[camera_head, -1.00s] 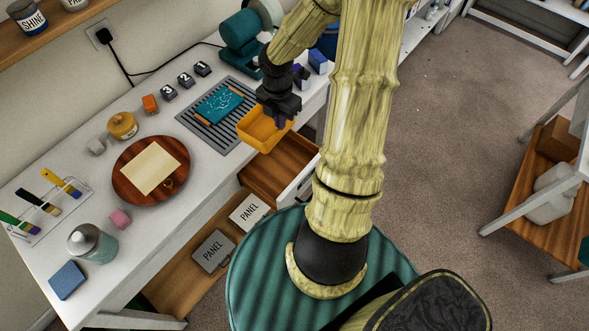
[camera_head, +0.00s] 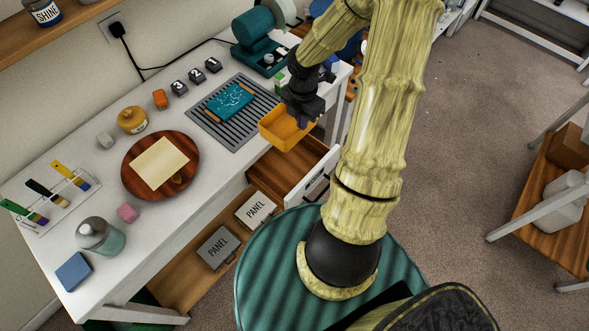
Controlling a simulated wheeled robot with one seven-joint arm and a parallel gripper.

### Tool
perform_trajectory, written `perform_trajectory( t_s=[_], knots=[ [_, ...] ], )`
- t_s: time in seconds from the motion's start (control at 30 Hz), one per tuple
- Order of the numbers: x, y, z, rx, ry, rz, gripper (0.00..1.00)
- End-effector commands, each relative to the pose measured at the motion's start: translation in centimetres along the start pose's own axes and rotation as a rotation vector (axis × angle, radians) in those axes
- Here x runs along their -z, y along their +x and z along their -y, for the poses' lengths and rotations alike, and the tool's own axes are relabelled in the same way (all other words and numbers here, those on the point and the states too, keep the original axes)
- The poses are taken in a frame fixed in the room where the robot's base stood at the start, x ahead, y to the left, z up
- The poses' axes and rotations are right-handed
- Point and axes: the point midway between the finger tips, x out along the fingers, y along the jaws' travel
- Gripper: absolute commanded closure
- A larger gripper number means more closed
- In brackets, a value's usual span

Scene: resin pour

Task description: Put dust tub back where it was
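The dust tub looks to be the orange-yellow open tub (camera_head: 284,137) near the front edge of the white workbench, above the open drawer. My gripper (camera_head: 303,122) points down at the tub's back right rim. Its fingers appear to close on that rim, though the fingertips are partly hidden. The tub looks empty inside and hangs about level, beside the grey slatted grille (camera_head: 237,136). A teal panel with pale specks (camera_head: 222,101) lies on the grille.
An open wooden drawer (camera_head: 290,170) juts out below the tub.

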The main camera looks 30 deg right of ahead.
Motion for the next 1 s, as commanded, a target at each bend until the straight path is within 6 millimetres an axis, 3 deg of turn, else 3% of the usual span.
perform_trajectory(
  t_s=[1.0],
  knots=[
    [0.3,21.9,-0.1,0.002,-0.007,-0.001,1.0]
  ],
)
